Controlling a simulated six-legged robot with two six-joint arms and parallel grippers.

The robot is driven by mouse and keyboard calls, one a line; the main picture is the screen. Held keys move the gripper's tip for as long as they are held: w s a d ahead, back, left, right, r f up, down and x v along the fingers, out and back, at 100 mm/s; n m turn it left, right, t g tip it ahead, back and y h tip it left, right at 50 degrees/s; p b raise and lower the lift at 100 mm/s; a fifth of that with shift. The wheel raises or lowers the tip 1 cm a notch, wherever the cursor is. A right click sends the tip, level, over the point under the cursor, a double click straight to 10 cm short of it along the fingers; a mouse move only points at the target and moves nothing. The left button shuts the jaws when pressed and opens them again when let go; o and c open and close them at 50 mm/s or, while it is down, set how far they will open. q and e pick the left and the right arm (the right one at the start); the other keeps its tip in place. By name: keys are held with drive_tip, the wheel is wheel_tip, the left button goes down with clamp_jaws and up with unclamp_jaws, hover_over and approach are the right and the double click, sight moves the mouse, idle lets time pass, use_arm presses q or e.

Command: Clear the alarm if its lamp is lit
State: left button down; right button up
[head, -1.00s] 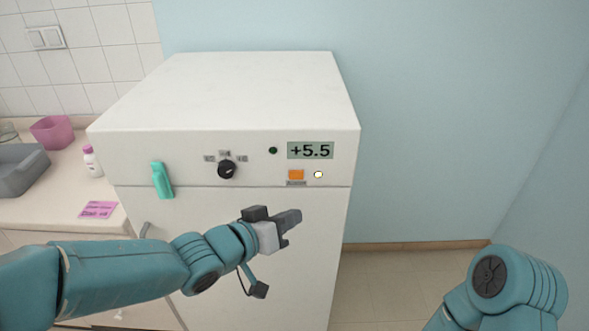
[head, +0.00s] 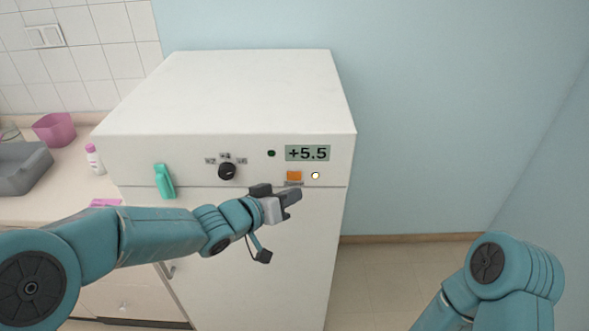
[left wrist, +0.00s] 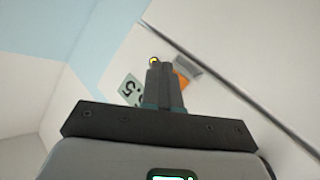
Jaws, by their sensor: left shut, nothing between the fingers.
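The white fridge-like cabinet (head: 245,85) has a front panel with an orange button (head: 294,176) and a round lamp (head: 315,176) to its right. The lamp glows pale yellow, and it shows lit yellow in the left wrist view (left wrist: 154,61). A display (head: 307,153) above them reads +5.5. My left gripper (head: 297,193) is shut and empty, just below the orange button in the head view. In the left wrist view its fingers (left wrist: 159,68) partly cover the orange button (left wrist: 182,82). I cannot tell whether they touch the panel. My right gripper is out of view.
A black knob (head: 228,171) and a small dark green lamp (head: 271,153) sit left on the panel. The counter holds a grey tray (head: 25,170), a pink container (head: 54,129) and a bottle (head: 94,160).

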sight(294, 176)
use_arm(q)
drive_tip(key=shift+w+p, duration=0.6)
drive_tip(key=shift+w, duration=0.6)
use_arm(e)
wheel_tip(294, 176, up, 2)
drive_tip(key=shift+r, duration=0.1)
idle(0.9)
use_arm(q)
drive_tip(key=shift+w+p, duration=0.4)
drive_tip(key=shift+p, duration=0.05)
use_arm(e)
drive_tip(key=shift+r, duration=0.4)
